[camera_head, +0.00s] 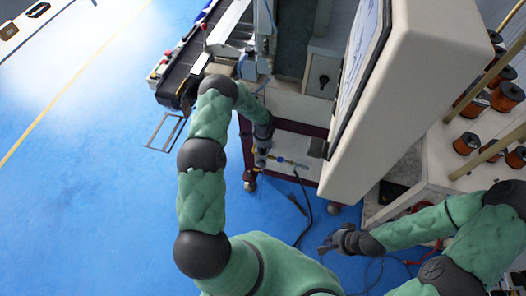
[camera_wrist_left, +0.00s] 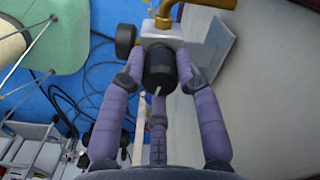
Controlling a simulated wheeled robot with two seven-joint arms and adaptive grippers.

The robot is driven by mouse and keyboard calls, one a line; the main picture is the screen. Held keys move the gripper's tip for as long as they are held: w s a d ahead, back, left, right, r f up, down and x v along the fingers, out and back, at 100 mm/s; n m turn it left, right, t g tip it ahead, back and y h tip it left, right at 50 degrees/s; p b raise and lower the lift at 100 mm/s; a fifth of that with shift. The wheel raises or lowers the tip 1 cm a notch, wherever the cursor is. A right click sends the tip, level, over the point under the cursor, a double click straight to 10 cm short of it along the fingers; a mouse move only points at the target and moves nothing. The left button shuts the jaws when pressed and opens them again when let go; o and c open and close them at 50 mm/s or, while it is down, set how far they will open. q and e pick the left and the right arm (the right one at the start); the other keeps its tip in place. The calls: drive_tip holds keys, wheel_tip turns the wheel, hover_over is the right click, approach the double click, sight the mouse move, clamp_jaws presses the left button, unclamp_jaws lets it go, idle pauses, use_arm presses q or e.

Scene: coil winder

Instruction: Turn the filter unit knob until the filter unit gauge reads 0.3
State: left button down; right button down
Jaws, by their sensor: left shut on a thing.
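The filter unit (camera_wrist_left: 182,38) is a pale block with a brass pipe fitting on top, seen in the left wrist view. Its knob (camera_wrist_left: 160,68) is a dark cylinder with a white pointer mark, facing the wrist camera. My left gripper (camera_wrist_left: 159,75) is shut on the knob, with its purple fingers around it. A round black part, likely the gauge (camera_wrist_left: 125,39), sits left of the knob; its dial face and reading cannot be seen. In the head view my left gripper (camera_head: 262,157) is at the small fitting beside the machine. My right gripper (camera_head: 334,241) hangs low over the floor, apart from it.
A large beige cabinet (camera_head: 402,90) stands right of my left gripper. A conveyor (camera_head: 195,62) is at the upper left. Copper spools (camera_head: 467,143) stand on a rack at right. Black cables (camera_head: 305,205) lie on the blue floor; the floor at left is clear.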

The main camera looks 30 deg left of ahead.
use_arm(q)
drive_tip(key=n+b, duration=0.2)
drive_tip(key=n, duration=0.1)
drive_tip(key=shift+f+n, duration=0.15)
drive_tip(key=shift+n, duration=0.25)
drive_tip(key=n+b, duration=0.3)
drive_tip(key=shift+n, duration=0.3)
drive_tip(key=n+b, duration=0.2)
drive_tip(key=n, duration=0.1)
drive_tip(key=shift+n+b, duration=0.7)
drive_tip(key=shift+n, duration=1)
drive_tip(key=c, duration=0.9)
unclamp_jaws()
drive_tip(key=shift+r, duration=0.2)
